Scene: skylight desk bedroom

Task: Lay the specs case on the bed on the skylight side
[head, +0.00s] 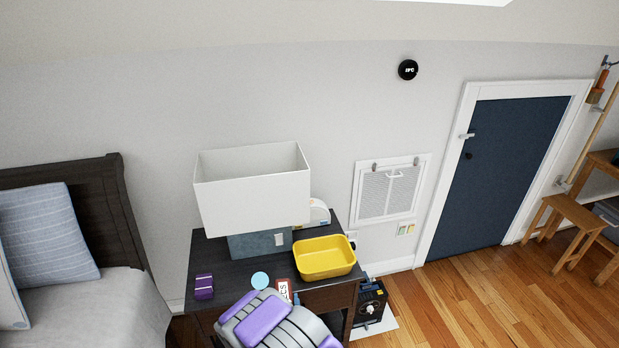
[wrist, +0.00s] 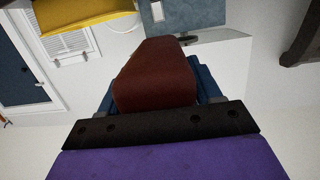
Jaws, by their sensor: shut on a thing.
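A dark red specs case (wrist: 155,75) sits between the blue fingers of my gripper (wrist: 158,92) in the wrist view, and the gripper is shut on it. In the head view a red-edged piece with a white lettered face (head: 284,290) shows just past my purple and grey arm, beside a blue fingertip of my gripper (head: 291,299). It looks like the same case, held over the front of the desk; the arm hides the rest. The bed (head: 95,305) is at the lower left, with a grey cover, striped pillows and a dark headboard. A bright skylight edge (head: 450,1) shows at the top.
The dark desk (head: 235,287) bears a white lampshade (head: 252,190), a yellow tray (head: 325,257), a purple box (head: 203,286) and a light blue disc (head: 260,280). A black machine (head: 371,305) stands on the floor at right. The bed's visible cover is bare below the pillows.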

